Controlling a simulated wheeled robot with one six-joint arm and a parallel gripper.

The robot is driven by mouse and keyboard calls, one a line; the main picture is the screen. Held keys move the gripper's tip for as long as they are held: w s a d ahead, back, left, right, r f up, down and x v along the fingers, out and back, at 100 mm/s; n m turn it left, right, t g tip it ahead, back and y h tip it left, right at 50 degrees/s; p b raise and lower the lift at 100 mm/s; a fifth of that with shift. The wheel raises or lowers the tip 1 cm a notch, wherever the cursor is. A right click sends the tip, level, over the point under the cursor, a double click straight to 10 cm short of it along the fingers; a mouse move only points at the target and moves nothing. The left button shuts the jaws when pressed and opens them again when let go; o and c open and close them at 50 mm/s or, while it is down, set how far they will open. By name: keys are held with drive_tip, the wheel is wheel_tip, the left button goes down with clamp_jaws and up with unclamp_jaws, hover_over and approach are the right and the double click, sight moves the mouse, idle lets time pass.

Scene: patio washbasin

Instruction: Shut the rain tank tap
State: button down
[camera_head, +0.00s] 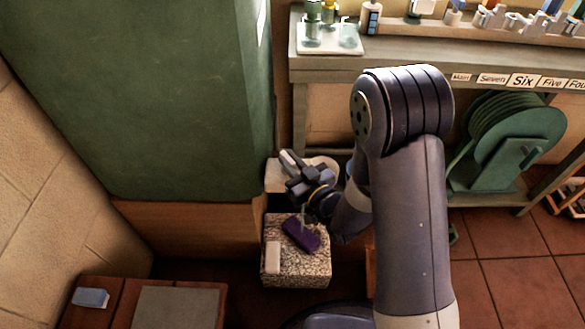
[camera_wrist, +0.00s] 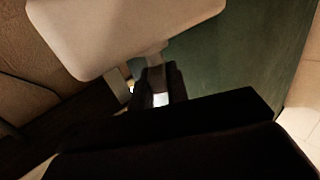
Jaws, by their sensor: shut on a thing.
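The rain tank (camera_head: 150,90) is the big green block at the left of the head view. Its green side also fills the right of the wrist view (camera_wrist: 230,60). My gripper (camera_head: 297,172) is by the tank's lower right edge, above a speckled stone block. In the wrist view my dark jaws (camera_wrist: 161,84) are shut on a narrow pale stem. The stem joins a broad, pale, rounded paddle (camera_wrist: 125,32), which looks like the tap handle (camera_head: 291,159). The tap's body and spout are hidden behind my gripper, so I cannot tell how far the tap is turned.
The speckled block (camera_head: 296,272) carries a purple brush or sponge (camera_head: 300,235) and a pale bar (camera_head: 273,257). A bench (camera_head: 330,72) stands behind with a glass tray. A green hose reel (camera_head: 515,135) is at the right. A wooden box with a blue block (camera_head: 90,298) is at the front left.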

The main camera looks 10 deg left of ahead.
drive_tip(key=m+t+h+b, duration=0.2)
drive_tip(key=h, duration=0.1)
drive_tip(key=m+t+h+b, duration=0.1)
drive_tip(key=shift+s+a+f+m+t+b, duration=0.2)
drive_tip(key=shift+s+a+m+t+b, duration=0.1)
drive_tip(key=shift+b, duration=0.1)
drive_tip(key=shift+a+r+m+t+h+b, duration=0.1)
drive_tip(key=shift+m+t+h+b, duration=0.35)
drive_tip(key=shift+m+h, duration=0.5)
drive_tip(key=shift+a+r+m+t+h+b, duration=0.1)
drive_tip(key=shift+m+t+h+b, duration=0.3)
drive_tip(key=shift+h, duration=0.85)
drive_tip(key=shift+r+m+h, duration=0.1)
drive_tip(key=shift+m+h, duration=0.25)
drive_tip(key=shift+h, duration=0.15)
drive_tip(key=c, duration=1.4)
unclamp_jaws()
drive_tip(key=shift+w+d, duration=0.1)
drive_tip(key=p+v, duration=0.1)
drive_tip(key=v, duration=1)
drive_tip(key=shift+p, duration=0.4)
drive_tip(key=shift+w+f, duration=0.1)
drive_tip(key=shift+f, duration=0.1)
